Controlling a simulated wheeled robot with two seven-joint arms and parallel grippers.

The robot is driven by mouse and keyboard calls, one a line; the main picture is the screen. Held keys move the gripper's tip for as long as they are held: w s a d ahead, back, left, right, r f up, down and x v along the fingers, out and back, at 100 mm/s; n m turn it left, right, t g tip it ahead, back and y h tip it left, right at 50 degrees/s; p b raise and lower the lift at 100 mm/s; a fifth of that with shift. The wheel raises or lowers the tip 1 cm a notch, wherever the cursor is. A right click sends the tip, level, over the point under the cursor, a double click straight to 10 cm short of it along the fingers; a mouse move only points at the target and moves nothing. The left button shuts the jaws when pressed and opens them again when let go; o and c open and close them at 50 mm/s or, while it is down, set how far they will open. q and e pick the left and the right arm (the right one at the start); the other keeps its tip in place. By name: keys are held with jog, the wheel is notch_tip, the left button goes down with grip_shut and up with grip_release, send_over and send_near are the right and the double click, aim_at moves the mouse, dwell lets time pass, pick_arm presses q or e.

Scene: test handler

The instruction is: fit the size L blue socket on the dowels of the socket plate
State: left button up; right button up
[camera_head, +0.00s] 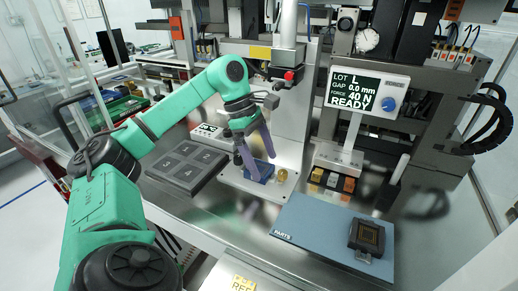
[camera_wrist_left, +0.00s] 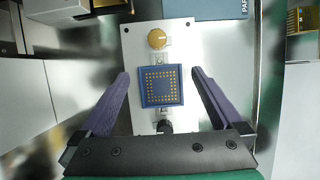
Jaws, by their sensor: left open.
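The blue socket (camera_head: 261,170) sits on the pale socket plate (camera_head: 231,178). In the left wrist view the socket (camera_wrist_left: 161,87) looks square to the plate (camera_wrist_left: 195,48), with rows of gold contacts facing up. My left gripper (camera_head: 258,163) reaches down over it. In the left wrist view its two purple fingers (camera_wrist_left: 161,73) stand open, one on each side of the socket, with a gap on both sides. The dowels are hidden, and I cannot tell how the socket sits on them. My right gripper is not in view.
A gold knob (camera_wrist_left: 157,38) stands on the plate beside the socket. A grey compartment tray (camera_head: 187,167) lies to the left. A blue parts mat (camera_head: 310,237) holds a dark socket (camera_head: 367,237) at the right. A display (camera_head: 362,94) reads lot L, gap 0.0 mm, 40 N, READY.

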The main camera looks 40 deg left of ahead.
pick_arm(q)
jog(key=v, duration=0.5)
jog(key=shift+d+r+p, duration=0.1)
jog(key=shift+r+p, duration=0.2)
jog(key=shift+p, duration=0.1)
jog(key=p+v, duration=0.6)
jog(key=v, duration=0.3)
jog(key=shift+w+f, duration=0.1)
